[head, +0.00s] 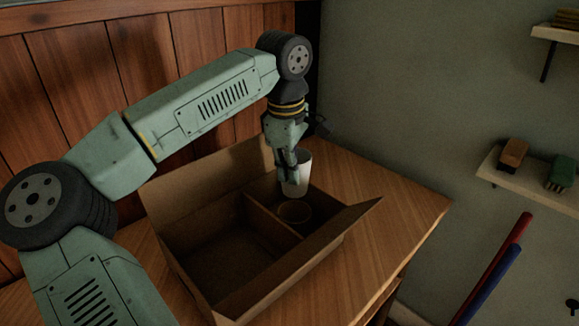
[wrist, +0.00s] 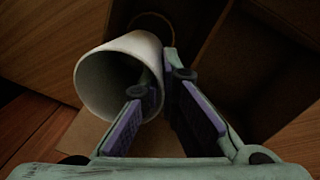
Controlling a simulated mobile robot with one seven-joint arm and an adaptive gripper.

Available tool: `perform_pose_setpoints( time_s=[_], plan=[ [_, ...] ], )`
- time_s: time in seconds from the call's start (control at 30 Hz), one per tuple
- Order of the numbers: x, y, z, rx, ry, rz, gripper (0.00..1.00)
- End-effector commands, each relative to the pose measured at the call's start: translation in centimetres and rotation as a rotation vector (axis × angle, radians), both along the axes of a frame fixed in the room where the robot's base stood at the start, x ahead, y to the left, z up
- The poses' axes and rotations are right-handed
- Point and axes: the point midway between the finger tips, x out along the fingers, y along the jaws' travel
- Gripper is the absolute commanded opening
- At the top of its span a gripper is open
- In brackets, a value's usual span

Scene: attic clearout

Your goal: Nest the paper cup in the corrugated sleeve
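The white paper cup (head: 302,176) is held upright or nearly so above the right part of an open cardboard box (head: 163,208). In the wrist view, the cup (wrist: 92,72) shows its open mouth. My gripper (wrist: 161,84) is closed on the cup's wall, one finger inside the mouth and one outside. In the head view, my gripper (head: 288,178) is at the cup's left side. The brown corrugated sleeve (head: 295,211) stands in the box's right compartment, just below the cup. In the wrist view only part of the sleeve's rim (wrist: 157,17) shows behind the cup.
A divider (head: 270,222) splits the box; its large left compartment looks empty. The box flaps stand out, one at the right (head: 345,219). The box sits on a wooden table (head: 400,207) against a plank wall. Wall shelves (head: 530,175) are at the right.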

Motion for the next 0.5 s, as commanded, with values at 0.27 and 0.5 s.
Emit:
perform_pose_setpoints(
  time_s=[0.27, 0.5],
  plan=[
    [0.0, -0.1, -0.7, 0.001, 0.000, 0.000, 0.00],
    [0.0, -0.1, -2.9, 0.000, 0.000, 0.000, 0.00]
  ],
)
